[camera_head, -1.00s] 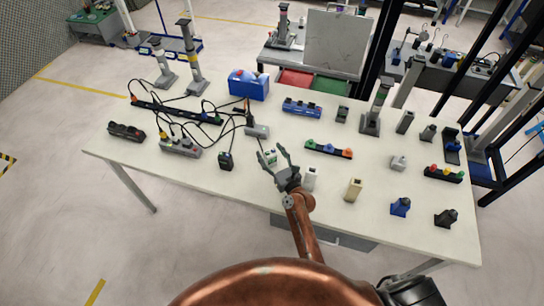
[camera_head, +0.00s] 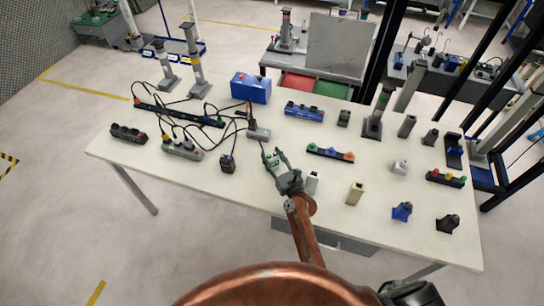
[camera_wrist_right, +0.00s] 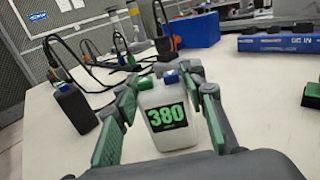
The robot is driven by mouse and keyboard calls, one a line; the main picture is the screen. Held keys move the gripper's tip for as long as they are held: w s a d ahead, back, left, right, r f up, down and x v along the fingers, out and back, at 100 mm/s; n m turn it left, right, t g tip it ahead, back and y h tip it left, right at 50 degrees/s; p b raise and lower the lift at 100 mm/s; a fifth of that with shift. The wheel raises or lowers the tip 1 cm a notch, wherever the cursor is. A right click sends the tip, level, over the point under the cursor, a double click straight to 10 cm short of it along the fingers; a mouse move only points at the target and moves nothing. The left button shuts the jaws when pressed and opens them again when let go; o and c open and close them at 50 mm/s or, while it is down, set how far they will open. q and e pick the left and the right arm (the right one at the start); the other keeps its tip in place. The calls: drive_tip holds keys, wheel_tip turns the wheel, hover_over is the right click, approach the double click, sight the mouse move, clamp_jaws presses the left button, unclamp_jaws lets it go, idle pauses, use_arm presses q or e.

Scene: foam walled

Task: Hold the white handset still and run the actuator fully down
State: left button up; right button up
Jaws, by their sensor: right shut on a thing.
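The white handset (camera_wrist_right: 170,122) carries a black label with a green "380", and has a green and a blue button on its top. It stands on the table between the fingers of my right gripper (camera_head: 273,157), which is shut on it. Grey column actuators stand at the back left, one shorter (camera_head: 164,66) and one taller with a yellow band (camera_head: 196,75). Another column (camera_head: 379,112) with a green band stands at the right. I cannot tell which one the handset drives. My left gripper is not in view.
Black cables run over the table's left half, among power strips (camera_head: 179,115), a grey box (camera_head: 258,132) and a dark handset (camera_head: 228,163). A blue box (camera_head: 250,88) stands behind.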

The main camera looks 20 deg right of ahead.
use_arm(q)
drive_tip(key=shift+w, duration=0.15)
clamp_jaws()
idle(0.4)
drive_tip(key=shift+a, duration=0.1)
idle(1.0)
